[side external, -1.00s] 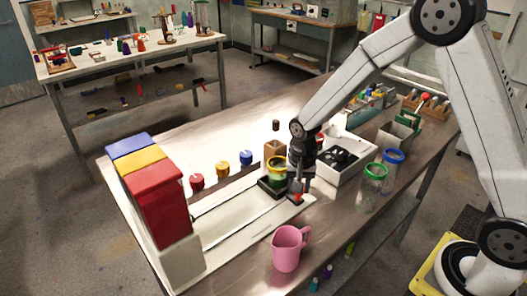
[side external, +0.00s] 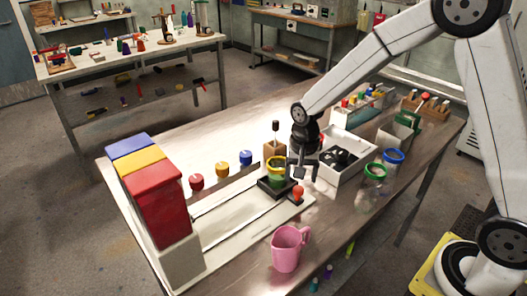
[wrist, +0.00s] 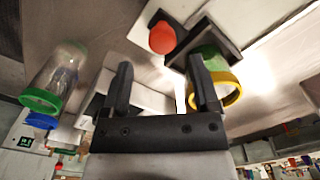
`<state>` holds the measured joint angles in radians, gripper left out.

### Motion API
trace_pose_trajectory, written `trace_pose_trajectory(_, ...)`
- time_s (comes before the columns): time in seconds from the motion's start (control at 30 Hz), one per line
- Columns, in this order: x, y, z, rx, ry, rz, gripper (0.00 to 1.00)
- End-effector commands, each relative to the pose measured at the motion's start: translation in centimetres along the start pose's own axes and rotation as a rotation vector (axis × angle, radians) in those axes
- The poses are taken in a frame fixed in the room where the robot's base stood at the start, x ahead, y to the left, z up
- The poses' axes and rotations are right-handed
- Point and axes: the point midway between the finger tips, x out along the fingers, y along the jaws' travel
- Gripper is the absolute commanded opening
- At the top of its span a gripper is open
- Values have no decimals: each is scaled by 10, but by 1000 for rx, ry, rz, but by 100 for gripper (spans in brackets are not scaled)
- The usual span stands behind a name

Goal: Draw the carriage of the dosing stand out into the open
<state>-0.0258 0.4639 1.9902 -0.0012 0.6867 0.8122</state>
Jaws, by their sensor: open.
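The dosing stand (side external: 228,243) has red, yellow and blue bins (side external: 150,185) at its left end and a pale base with rails. Its dark carriage (side external: 264,188) is at the right end of the rails, clear of the bins. A yellow-rimmed jar with green contents (side external: 276,177) stands on it; the jar also shows in the wrist view (wrist: 228,92). The carriage's orange-red knob (side external: 298,194) shows in the wrist view (wrist: 162,38) beyond my fingertips. My gripper (side external: 302,178) is open and empty, just above the knob and apart from it.
A pink mug (side external: 286,250) stands in front of the stand. A white tray with dark parts (side external: 326,170) is behind my gripper. Jars with green (side external: 375,171) and blue (side external: 394,156) rims stand at right.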

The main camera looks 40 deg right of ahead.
Motion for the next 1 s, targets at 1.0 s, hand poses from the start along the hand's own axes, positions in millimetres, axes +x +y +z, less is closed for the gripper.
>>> trace_pose_trajectory(1.0,-42,8,5,-59,14,-13,78)
